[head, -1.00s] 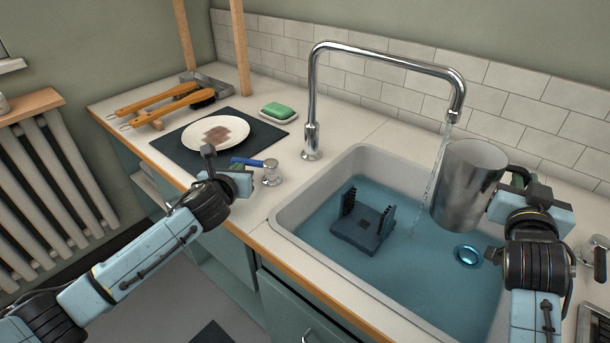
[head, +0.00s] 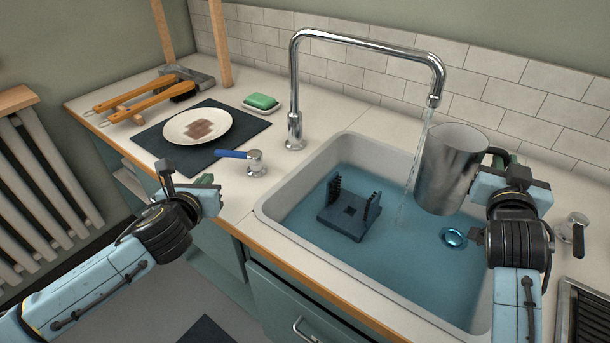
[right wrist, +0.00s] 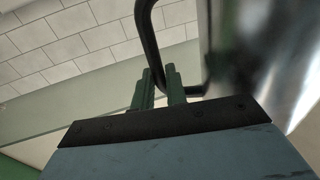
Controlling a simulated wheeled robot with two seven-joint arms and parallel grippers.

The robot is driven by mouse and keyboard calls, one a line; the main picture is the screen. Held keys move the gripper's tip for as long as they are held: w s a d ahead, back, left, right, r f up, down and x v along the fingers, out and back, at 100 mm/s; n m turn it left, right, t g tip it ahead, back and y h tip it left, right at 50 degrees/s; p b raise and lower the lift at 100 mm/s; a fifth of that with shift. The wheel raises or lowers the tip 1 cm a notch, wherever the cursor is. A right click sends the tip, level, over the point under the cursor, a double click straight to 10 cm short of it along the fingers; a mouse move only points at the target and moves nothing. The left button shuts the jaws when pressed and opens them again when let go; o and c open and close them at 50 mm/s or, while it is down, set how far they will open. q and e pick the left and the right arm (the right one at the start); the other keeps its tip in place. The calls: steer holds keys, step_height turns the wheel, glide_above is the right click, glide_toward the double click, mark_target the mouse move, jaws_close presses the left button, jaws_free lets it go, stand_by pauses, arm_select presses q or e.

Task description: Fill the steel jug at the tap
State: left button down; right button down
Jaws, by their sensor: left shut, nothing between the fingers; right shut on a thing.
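The steel jug (head: 448,168) is held upright above the sink; its near wall also shows blurred in the right wrist view (right wrist: 245,55). My right gripper (head: 500,160) is shut on its dark handle (right wrist: 148,35). The chrome tap (head: 294,95) arches over the sink, and a thin water stream (head: 411,178) falls from its spout along the jug's left side into the sink water. A valve (head: 256,165) with a blue lever (head: 232,154) stands left of the tap. My left gripper (head: 207,192) is shut and empty, apart from the lever.
A plate (head: 197,126) on a dark mat (head: 150,140), brushes (head: 150,97) and green soap (head: 262,101) lie left.

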steer(key=shift+r, duration=0.1)
steer(key=shift+w+a, duration=0.1)
arm_select(q)
steer(key=v, duration=0.5)
steer(key=shift+a, duration=0.35)
arm_select(e)
steer(key=w+a, duration=0.3)
steer(key=w, duration=0.4)
steer(key=shift+w+a, duration=0.2)
steer(key=shift+a, duration=0.2)
stand_by(0.5)
steer(key=s+d, duration=0.1)
steer(key=s, duration=0.1)
steer(key=s+d, duration=0.1)
steer(key=s, duration=0.2)
steer(key=s+d, duration=0.2)
steer(key=shift+s, duration=0.35)
arm_select(q)
steer(key=shift+f, duration=0.1)
